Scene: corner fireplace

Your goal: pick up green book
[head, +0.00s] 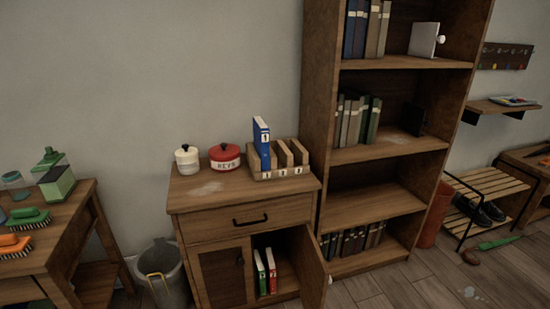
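A thin green book (260,273) stands upright in the lower compartment of the wooden cabinet (190,198), with its spine facing out. A red book (271,271) stands just to its right, very close. The cabinet's right door (311,268) is open, and the left door (222,277) covers the space to the left of the green book. A dark green book (374,120) also stands in the row on the middle shelf of the bookcase. My gripper is not in view.
On the cabinet top are a white pot (187,160), a red pot (225,158) and a numbered wooden holder (262,175) with a blue binder (262,138). A grey bucket (168,285) stands left of the cabinet. The tall bookcase (318,110) stands at its right.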

